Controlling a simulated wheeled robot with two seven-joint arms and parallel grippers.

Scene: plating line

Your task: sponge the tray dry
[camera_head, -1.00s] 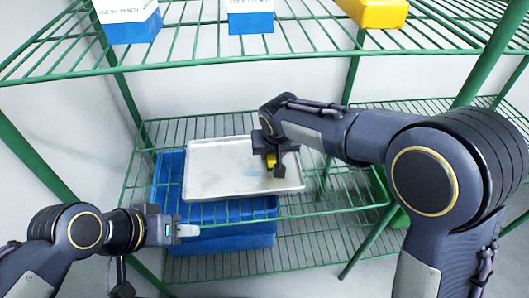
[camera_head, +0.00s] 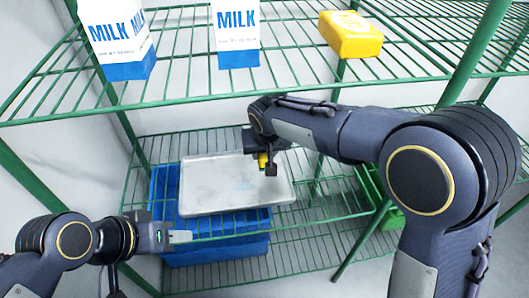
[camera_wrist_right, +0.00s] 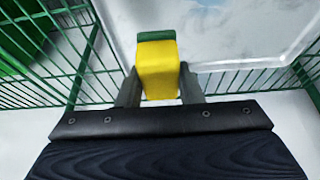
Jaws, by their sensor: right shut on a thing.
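The pale metal tray (camera_head: 205,198) lies on the lower wire shelf, over a blue crate. A faint bluish patch shows on its surface, and bluish-white patches show in the right wrist view on the tray (camera_wrist_right: 240,25). My right gripper (camera_head: 266,164) is over the tray's far right part, shut on a yellow sponge (camera_head: 262,160) with a green layer. The sponge sits between the fingers in the right wrist view (camera_wrist_right: 157,70). I cannot tell whether it touches the tray. My left gripper (camera_head: 180,237) is in front of the shelf, apart from the tray; its jaw opening is unclear.
The blue crate (camera_head: 165,200) shows around the tray's left and front. Milk cartons (camera_head: 236,35) and a yellow block (camera_head: 350,35) stand on the upper green wire shelf (camera_head: 180,92). A green container (camera_head: 388,215) is at the right. Green posts frame the shelves.

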